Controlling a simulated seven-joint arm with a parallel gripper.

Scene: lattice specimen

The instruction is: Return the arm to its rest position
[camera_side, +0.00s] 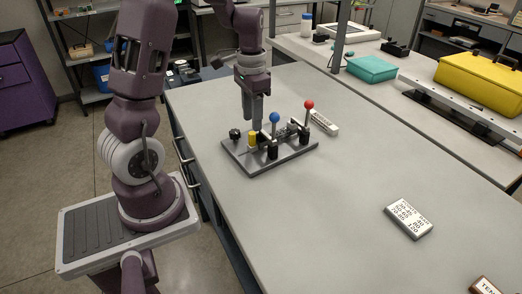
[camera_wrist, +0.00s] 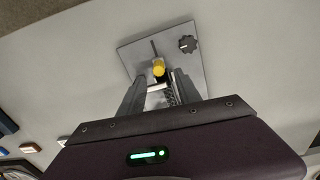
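My gripper (camera_side: 257,118) points down over the left part of a grey fixture plate (camera_side: 240,157) on the bench. In the wrist view its two fingers (camera_wrist: 160,82) stand apart, with a gap between them. A yellow cylinder (camera_side: 252,138) stands on the plate by the fingertips; it also shows just beyond the gap in the wrist view (camera_wrist: 158,67). I cannot tell whether the fingers touch anything. A pale block and a ridged grey part (camera_wrist: 174,90) show low between the fingers, partly hidden. No marker of a rest position is visible.
Teal (camera_side: 372,69) and yellow (camera_side: 482,82) cases stand behind.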

